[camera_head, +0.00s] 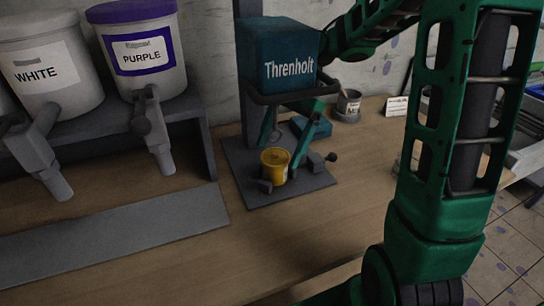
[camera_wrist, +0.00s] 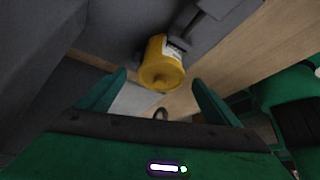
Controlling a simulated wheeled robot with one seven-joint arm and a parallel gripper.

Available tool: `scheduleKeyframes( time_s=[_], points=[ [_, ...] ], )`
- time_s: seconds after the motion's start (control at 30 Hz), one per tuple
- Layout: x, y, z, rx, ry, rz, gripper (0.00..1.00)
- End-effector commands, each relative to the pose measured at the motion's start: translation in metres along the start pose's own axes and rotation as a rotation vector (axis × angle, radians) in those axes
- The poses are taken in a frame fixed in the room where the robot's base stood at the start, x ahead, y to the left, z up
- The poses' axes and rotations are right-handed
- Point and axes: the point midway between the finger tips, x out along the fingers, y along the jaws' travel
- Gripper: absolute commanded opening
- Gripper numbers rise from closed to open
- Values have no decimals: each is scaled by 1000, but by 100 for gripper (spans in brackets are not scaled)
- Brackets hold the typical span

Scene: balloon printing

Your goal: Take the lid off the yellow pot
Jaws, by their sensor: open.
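The yellow pot (camera_head: 274,168) stands upright on the grey base plate of the Threnholt machine in the head view, below its teal head. It has a yellow top and a white label, clearer in the wrist view (camera_wrist: 161,66). Its round yellow end faces the wrist camera; I cannot make out the seam between lid and pot. My gripper (camera_wrist: 160,78) is open, its two teal fingers apart, with the pot showing between and beyond their tips. In the head view its teal fingers reach down close above the pot. I cannot tell whether they touch it.
Dark clamp parts (camera_head: 318,162) flank the pot. White (camera_head: 50,68) and purple-lidded (camera_head: 145,52) paint buckets with taps stand left. A grey cup (camera_head: 347,106) sits behind. The wooden bench front is clear.

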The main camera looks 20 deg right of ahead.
Motion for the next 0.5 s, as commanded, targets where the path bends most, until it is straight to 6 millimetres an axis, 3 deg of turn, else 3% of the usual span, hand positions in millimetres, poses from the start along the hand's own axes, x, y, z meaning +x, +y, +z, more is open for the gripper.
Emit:
scheduleKeyframes(
  time_s=[0.13,0.33,0.5],
  points=[
    [0,0,0,0,0,0,85],
    [0,0,0,0,0,0,42],
    [0,0,0,0,0,0,42]
  ],
)
